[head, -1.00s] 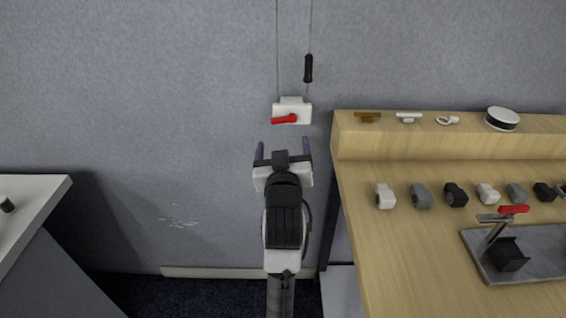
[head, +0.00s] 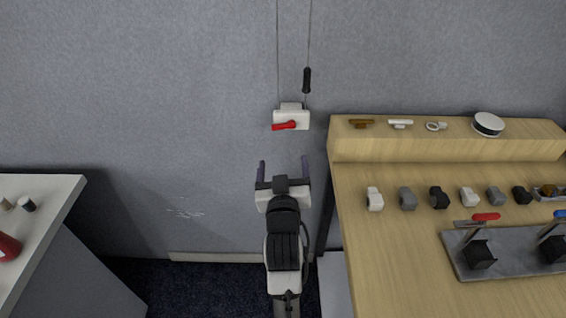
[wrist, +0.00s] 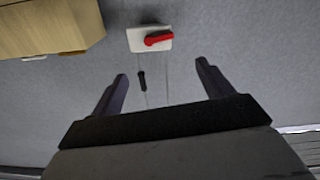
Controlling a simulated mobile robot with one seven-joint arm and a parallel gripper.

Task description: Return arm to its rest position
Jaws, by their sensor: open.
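My gripper (head: 283,172) is open and empty in the middle of the head view, with its two dark fingers spread and pointing at the grey wall. A white wall box with a red handle (head: 291,120) is just above the fingertips in the head view, apart from them. The wrist view shows my gripper's open fingers (wrist: 160,85) with nothing between them. The white box (wrist: 150,39) is beyond them there, its red lever lying roughly sideways.
A wooden table (head: 400,255) with a raised back shelf stands right of my arm, holding several small parts and a grey plate (head: 510,258) with clamps. A white-topped counter (head: 50,225) is at left. A black handle (head: 307,80) hangs above the box. Open floor lies between.

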